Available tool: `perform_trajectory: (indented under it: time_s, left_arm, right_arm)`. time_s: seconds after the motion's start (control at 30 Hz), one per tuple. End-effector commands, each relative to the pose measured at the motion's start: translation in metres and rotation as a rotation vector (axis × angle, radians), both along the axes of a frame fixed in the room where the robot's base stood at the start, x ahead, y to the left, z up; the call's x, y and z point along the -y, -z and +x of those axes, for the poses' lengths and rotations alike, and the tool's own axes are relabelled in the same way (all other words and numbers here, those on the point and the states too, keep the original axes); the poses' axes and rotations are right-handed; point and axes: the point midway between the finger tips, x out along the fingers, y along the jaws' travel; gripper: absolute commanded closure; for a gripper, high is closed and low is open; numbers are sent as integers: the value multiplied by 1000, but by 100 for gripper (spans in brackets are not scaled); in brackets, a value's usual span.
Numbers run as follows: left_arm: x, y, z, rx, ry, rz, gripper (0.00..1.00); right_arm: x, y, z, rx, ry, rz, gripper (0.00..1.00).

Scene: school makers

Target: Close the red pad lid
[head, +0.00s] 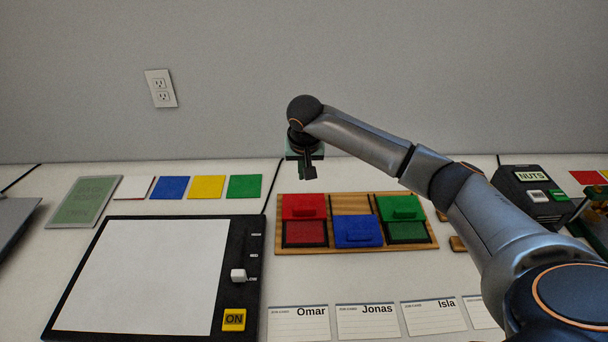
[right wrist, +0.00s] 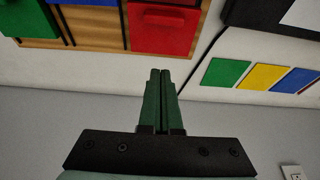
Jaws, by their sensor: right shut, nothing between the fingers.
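The wooden stamp-pad tray (head: 430,243) holds three pads with lids. The red lid (head: 304,208) is open, tipped back behind its dark red pad (head: 305,233), which is uncovered. The red lid also shows in the right wrist view (right wrist: 162,41). The blue lid (head: 358,231) lies forward over its pad, closed. The green lid (head: 402,207) is open behind its dark green pad (head: 407,231). My right gripper (head: 308,176) is shut and empty, pointing down behind the red lid and apart from it. Its closed fingers (right wrist: 160,78) show in the right wrist view. My left gripper is out of view.
A black-framed board (head: 150,275) with a slider and a yellow ON button stands left of the tray. Name cards (head: 299,324) lie in front. Coloured squares (head: 244,187) lie at the back left. A NUTS box (head: 530,185) stands right. The wall is close behind.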

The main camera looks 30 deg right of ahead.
Motion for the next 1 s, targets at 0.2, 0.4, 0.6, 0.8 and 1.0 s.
perform_trajectory:
  time_s: [0.2, 0.4, 0.6, 0.8, 1.0]
  left_arm:
    - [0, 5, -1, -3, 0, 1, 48]
    - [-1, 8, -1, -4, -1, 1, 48]
    - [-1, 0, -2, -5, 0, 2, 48]
    - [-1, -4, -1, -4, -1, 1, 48]
    - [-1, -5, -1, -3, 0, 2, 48]
  right_arm:
    - [8, 43, 12, -3, 3, -1, 100]
    - [13, 75, 22, -3, 2, 0, 100]
    - [4, 73, 5, -1, -3, -1, 100]
    - [-4, 73, -8, 0, -2, -2, 100]
    - [-7, 74, -13, 0, 0, 0, 100]
